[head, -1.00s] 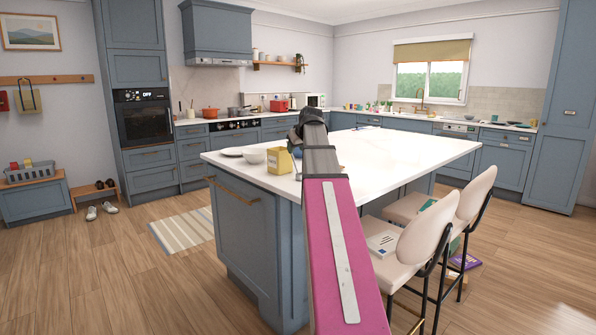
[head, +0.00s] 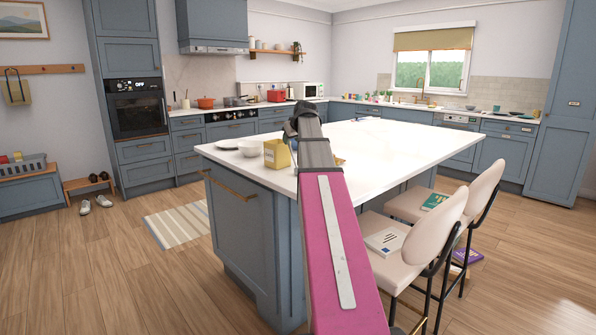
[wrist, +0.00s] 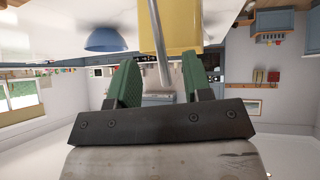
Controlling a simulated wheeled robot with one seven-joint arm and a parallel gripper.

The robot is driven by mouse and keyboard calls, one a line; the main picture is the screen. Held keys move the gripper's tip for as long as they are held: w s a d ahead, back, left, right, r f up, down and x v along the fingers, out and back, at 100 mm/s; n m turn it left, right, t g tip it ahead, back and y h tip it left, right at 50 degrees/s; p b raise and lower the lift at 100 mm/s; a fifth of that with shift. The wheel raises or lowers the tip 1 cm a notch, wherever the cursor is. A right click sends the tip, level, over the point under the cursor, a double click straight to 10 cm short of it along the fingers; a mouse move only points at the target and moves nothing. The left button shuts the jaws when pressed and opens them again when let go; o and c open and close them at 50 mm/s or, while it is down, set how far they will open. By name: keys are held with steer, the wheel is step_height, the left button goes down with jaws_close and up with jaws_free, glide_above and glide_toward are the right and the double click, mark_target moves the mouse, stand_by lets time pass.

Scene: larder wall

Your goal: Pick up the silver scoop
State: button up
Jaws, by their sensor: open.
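A thin silver rod (wrist: 160,45), which looks like the scoop's handle, shows in the wrist view. It runs from the top edge down between my gripper's fingers; the scoop's bowl is not visible. My gripper (wrist: 160,78) is open, with green fingers on either side of the rod's lower end. I cannot tell whether either finger touches it. The rod overlaps a yellow container (wrist: 182,22); I cannot tell whether it stands in it or in front. The yellow container stands near the island's front edge in the head view (head: 277,156). There, my arm hides the gripper and scoop.
A blue bowl (wrist: 108,40) is beside the yellow container. Two chairs (head: 430,250) line the island's right side. The floor on the left is mostly clear.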

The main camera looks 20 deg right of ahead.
mark_target(289, 147)
steer(key=x, duration=0.4)
steer(key=shift+w+f, duration=0.15)
steer(key=shift+w, duration=0.1)
jaws_close()
